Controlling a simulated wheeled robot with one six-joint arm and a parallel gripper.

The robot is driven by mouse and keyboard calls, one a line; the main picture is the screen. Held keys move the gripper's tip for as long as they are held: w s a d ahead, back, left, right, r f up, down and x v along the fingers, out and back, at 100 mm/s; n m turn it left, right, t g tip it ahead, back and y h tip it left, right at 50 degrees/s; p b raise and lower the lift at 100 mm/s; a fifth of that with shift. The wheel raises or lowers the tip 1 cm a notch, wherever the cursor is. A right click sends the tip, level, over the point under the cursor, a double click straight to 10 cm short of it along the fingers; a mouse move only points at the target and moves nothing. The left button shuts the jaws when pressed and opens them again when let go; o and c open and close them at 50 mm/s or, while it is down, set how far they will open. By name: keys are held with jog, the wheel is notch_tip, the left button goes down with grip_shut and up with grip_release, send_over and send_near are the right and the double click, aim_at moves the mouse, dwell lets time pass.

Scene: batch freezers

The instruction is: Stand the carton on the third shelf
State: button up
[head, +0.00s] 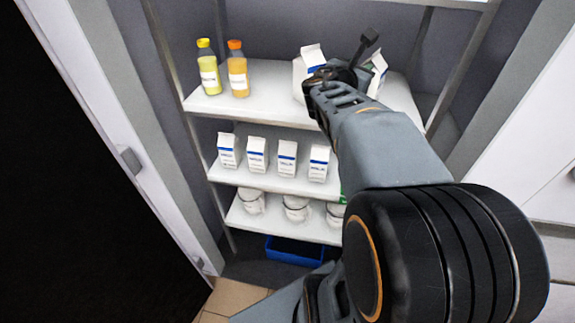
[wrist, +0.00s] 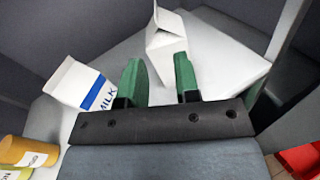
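My gripper (wrist: 158,62) is open, its two green fingers apart over a white shelf. A white carton (wrist: 167,35) with a gabled top is just ahead, partly framed between the fingertips; I cannot tell if they touch it. Another white carton (wrist: 80,85), with a blue band and MILK label, is left of the left finger. In the head view, one carton (head: 308,62) shows left of my gripper and one (head: 379,72) right, both partly hidden. They are on the shelf (head: 255,105) that also holds two bottles. My arm hides the fingers there.
A yellow bottle (head: 208,70) and an orange bottle (head: 237,72) stand on the left of that shelf. Below are a shelf with a row of cartons (head: 257,155), then jars (head: 296,208). A blue bin (head: 294,250) is at the bottom. A red object (wrist: 302,160) shows at right.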

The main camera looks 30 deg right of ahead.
jog(key=s+a+f+m+g+y, duration=0.1)
jog(key=s+a+f+m+y, duration=0.2)
jog(key=a, duration=0.6)
jog(key=s+a+f+m+g+y, duration=0.1)
jog(key=s+a+f+m+y, duration=0.2)
jog(key=a+f+m+y, duration=0.4)
jog(key=s+a+f+m+g+y, duration=0.1)
jog(key=s+a+f+m+y, duration=0.3)
jog(key=a+f+m, duration=0.4)
jog(key=a+m+y, duration=0.1)
jog(key=a+m, duration=0.2)
jog(key=shift+a+m+y, duration=0.3)
jog(key=shift+s, duration=0.15)
